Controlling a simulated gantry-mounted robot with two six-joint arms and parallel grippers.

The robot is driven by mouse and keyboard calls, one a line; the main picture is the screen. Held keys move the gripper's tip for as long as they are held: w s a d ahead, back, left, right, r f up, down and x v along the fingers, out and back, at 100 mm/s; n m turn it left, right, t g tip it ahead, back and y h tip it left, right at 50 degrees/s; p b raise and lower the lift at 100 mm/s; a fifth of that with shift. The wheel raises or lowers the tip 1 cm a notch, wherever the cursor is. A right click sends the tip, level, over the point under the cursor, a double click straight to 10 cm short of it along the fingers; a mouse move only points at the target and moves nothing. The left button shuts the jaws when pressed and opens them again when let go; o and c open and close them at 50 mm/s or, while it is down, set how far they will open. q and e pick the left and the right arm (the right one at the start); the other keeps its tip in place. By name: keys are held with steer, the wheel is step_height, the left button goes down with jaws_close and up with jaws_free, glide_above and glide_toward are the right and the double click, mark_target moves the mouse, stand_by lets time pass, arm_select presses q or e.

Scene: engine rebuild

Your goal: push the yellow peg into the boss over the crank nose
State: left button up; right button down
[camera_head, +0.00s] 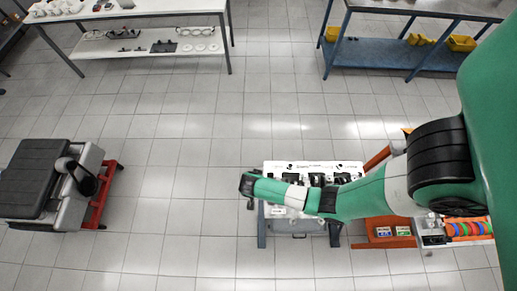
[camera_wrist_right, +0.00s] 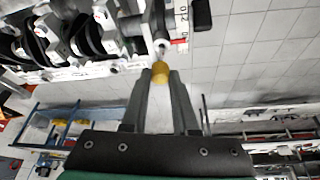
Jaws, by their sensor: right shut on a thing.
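In the right wrist view, my right gripper (camera_wrist_right: 160,78) is shut on the yellow peg (camera_wrist_right: 160,68), whose short yellow end sticks out past the fingertips. The peg points at a pale round end with a dark hole (camera_wrist_right: 162,46), at the near end of the crank. I cannot tell whether this is the boss or the crank nose, or whether the peg touches it. In the head view, my right arm reaches left over the engine bench and hides much of it; the right gripper (camera_head: 249,201) shows small and dark at its left end. My left gripper is not in view.
The crankshaft (camera_wrist_right: 85,35) with dark webs lies in the pale engine block beside the peg. A black block (camera_wrist_right: 201,14) hangs right of it. In the head view, an orange tray (camera_head: 385,243) stands right of the bench, and a grey-black unit (camera_head: 40,178) stands far left. Open floor lies between.

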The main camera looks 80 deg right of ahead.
steer(key=shift+p, duration=0.45)
steer(key=shift+f+b, duration=1.4)
steer(key=shift+f, duration=0.75)
stand_by(1.2)
steer(key=c, duration=0.9)
jaws_free()
steer(key=shift+r, duration=0.15)
steer(key=shift+r+p, duration=1.4)
steer(key=shift+p, duration=0.7)
steer(key=o, duration=0.5)
steer(key=shift+o, duration=0.2)
